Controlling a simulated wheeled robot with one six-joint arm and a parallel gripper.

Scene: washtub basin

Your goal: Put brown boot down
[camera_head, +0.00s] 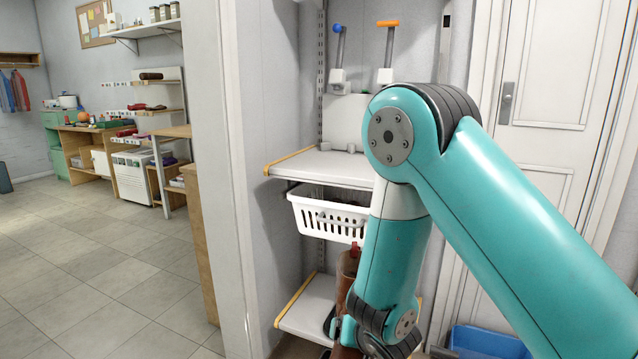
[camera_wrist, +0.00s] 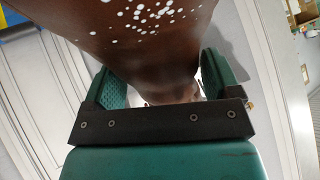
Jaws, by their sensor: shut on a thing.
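The brown boot (camera_wrist: 150,40) fills the upper middle of the wrist view, with many white spots on its surface. My gripper (camera_wrist: 163,80) is shut on it, with one teal finger pad on each side. In the head view part of the brown boot (camera_head: 345,275) shows left of my forearm, in front of the shelf unit. My arm hides much of it there. I cannot tell whether its lower end touches anything.
A white shelf (camera_head: 325,168) stands above a white slotted basket (camera_head: 325,215). A lower shelf (camera_head: 308,305) with a yellow edge lies behind the boot. A blue bin (camera_head: 488,343) stands on the floor at right. Tiled floor (camera_head: 110,270) is open at left beyond the wall end.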

